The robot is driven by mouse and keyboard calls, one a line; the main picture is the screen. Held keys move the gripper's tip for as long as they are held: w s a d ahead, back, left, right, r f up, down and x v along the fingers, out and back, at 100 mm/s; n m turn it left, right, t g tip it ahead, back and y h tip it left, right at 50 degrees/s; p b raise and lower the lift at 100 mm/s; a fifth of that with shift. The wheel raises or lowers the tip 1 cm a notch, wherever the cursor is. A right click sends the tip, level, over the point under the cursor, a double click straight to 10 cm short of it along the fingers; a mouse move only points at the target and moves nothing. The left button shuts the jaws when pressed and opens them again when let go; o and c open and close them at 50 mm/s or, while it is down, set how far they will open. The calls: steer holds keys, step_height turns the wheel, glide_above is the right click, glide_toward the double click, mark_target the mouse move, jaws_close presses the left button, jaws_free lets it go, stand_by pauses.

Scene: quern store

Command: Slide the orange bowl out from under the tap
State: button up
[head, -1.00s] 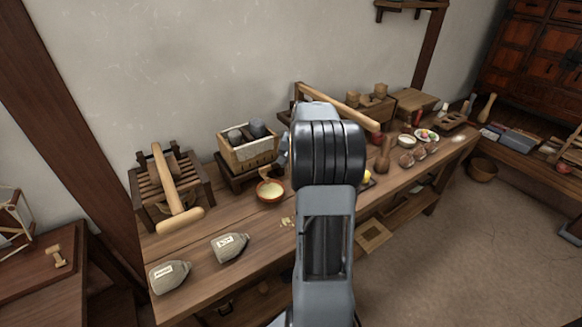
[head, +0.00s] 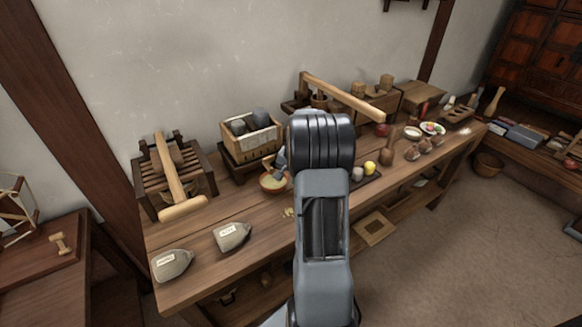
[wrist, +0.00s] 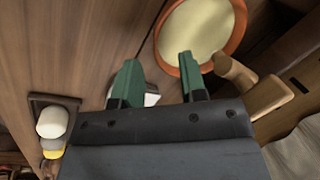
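The orange bowl (head: 275,183) holds something pale and creamy and stands on the bench, left of my arm in the head view. In the wrist view the bowl (wrist: 239,18) is large at the top, with its orange rim showing. My gripper (wrist: 159,58) is open, its green fingers apart. The right finger overlaps the bowl's near rim in the picture; I cannot tell whether they touch. A wooden piece, perhaps the tap (wrist: 252,88), lies right of that finger, close to the rim. In the head view my arm hides most of the gripper.
A wooden box (head: 252,137) with grey stones stands behind the bowl. Two labelled sacks (head: 172,264) lie at the bench's front left. A small dark tray (head: 366,184) with white and yellow items is right of my arm. Bare bench lies left of the bowl.

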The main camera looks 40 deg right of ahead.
mark_target(286, 182)
steer(key=shift+x, duration=1.85)
steer(key=shift+c, duration=0.5)
jaws_close()
